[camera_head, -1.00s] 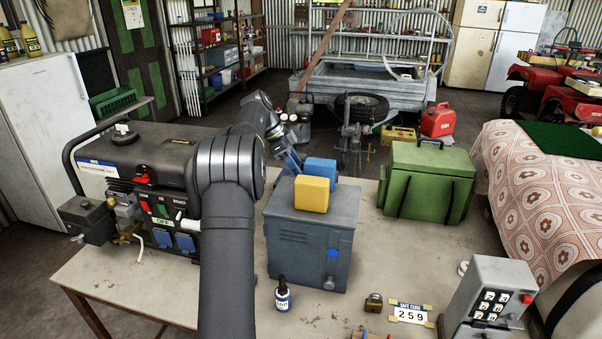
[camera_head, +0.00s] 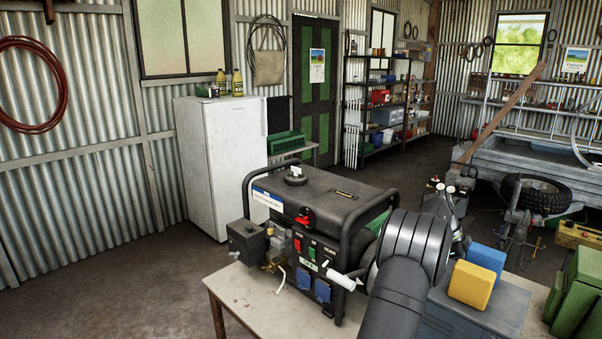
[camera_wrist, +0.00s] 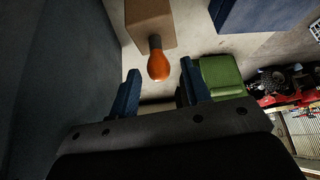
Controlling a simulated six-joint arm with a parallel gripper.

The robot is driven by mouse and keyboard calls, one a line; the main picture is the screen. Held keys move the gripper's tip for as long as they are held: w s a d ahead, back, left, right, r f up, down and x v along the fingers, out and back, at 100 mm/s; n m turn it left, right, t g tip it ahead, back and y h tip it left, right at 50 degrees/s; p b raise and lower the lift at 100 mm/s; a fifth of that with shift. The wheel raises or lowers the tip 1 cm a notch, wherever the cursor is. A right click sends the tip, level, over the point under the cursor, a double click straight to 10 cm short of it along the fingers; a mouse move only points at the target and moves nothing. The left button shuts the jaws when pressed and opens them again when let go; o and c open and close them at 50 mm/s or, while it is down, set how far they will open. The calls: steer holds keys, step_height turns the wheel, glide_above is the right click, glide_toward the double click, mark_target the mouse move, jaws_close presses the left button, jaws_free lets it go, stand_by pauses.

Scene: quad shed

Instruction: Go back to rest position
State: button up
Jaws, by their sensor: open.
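My gripper (camera_wrist: 160,88) shows in the wrist view with its two blue fingers apart. No object is held between them. An orange rounded thing (camera_wrist: 158,64) with a dark neck shows beyond the fingertips, beside a brown block (camera_wrist: 150,20). In the head view my arm rises at the lower right, in front of the generator's right end. The gripper cannot be made out there.
The black generator (camera_head: 325,200) stands on the table (camera_head: 245,290). A yellow block (camera_head: 471,284) and a blue block (camera_head: 486,260) sit on a blue-grey box (camera_head: 505,305). A green box (camera_head: 580,290) is at the right edge. Floor at left is clear.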

steer(key=x, duration=0.3)
steer(key=shift+f, duration=0.25)
step_height(320, 180, up, 3)
steer(key=shift+a, duration=0.1)
steer(key=shift+r, duration=0.55)
steer(key=shift+f, duration=0.1)
